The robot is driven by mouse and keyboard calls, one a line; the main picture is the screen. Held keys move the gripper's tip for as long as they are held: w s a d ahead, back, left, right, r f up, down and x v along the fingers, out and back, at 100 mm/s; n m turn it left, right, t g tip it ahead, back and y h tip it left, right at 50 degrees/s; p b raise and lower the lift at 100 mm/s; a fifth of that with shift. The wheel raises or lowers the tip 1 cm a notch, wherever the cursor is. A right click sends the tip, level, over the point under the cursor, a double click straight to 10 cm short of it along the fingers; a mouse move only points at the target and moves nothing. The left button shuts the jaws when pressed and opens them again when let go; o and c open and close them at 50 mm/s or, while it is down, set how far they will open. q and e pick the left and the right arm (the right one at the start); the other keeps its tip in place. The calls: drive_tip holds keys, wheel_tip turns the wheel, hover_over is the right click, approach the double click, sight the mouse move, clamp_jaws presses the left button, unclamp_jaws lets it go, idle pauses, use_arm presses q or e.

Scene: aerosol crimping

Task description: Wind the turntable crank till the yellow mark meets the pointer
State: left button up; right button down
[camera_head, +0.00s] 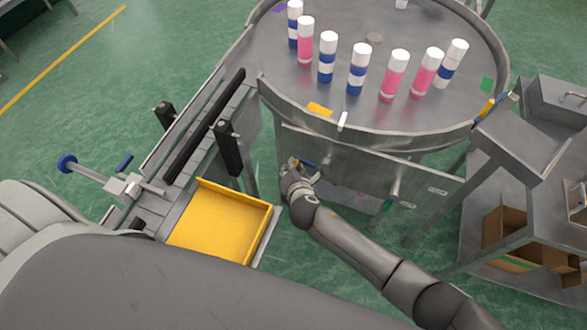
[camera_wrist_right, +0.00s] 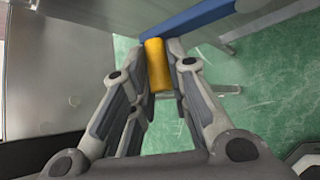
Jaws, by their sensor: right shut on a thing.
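The round steel turntable (camera_head: 300,70) carries several capped cans in an arc. A yellow mark (camera_head: 320,109) lies near its front rim. The white pointer (camera_head: 343,121) stands at the rim just right of the mark, with a small gap between them. My right gripper (camera_head: 297,167) is at the front panel below the rim. In the right wrist view its fingers (camera_wrist_right: 160,75) are shut on the yellow crank handle (camera_wrist_right: 156,58). The blue crank arm (camera_wrist_right: 205,18) shows behind the handle and partly in the head view (camera_head: 306,163). My left gripper is out of view.
A yellow tray (camera_head: 222,225) and a rail fixture with a blue knob (camera_head: 67,163) stand to the left. A green mark (camera_head: 487,84) lies on the turntable's right side. A steel bench with a cardboard box (camera_head: 505,237) is at the right.

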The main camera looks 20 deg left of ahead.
drive_tip(key=shift+a+r, duration=0.4)
drive_tip(key=c, duration=1.4)
unclamp_jaws()
drive_tip(key=shift+f, duration=0.1)
drive_tip(key=shift+a+f, duration=0.1)
drive_tip(key=shift+f, duration=0.05)
drive_tip(key=shift+d, duration=0.2)
